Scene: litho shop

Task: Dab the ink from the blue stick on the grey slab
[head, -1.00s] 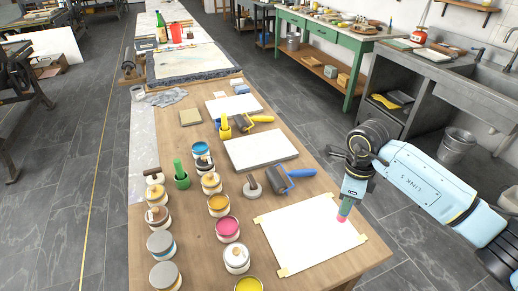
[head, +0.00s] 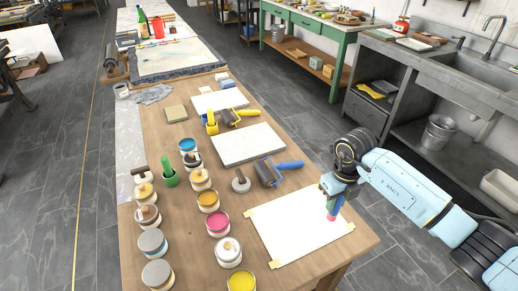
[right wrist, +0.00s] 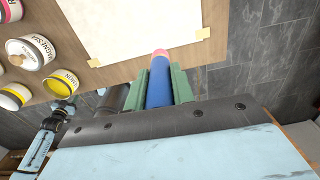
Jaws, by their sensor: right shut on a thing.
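My right gripper (head: 331,193) is shut on the blue stick (head: 331,203), which points down with its pink tip lowest. The tip overlaps the right part of the taped white sheet; I cannot tell if it touches. In the right wrist view the blue stick (right wrist: 160,85) lies between the green fingers (right wrist: 157,88), its pink end outward by the sheet's edge. The grey slab (head: 248,145), pale-topped, lies flat mid-table, behind the sheet and left of the right gripper. My left gripper does not show.
The white sheet (head: 290,225) is taped at the table's near right. A blue-handled roller (head: 268,173) lies between slab and sheet. Several ink tins, including a pink one (head: 218,223), stand to the left. A yellow-handled roller (head: 235,116) lies behind the slab.

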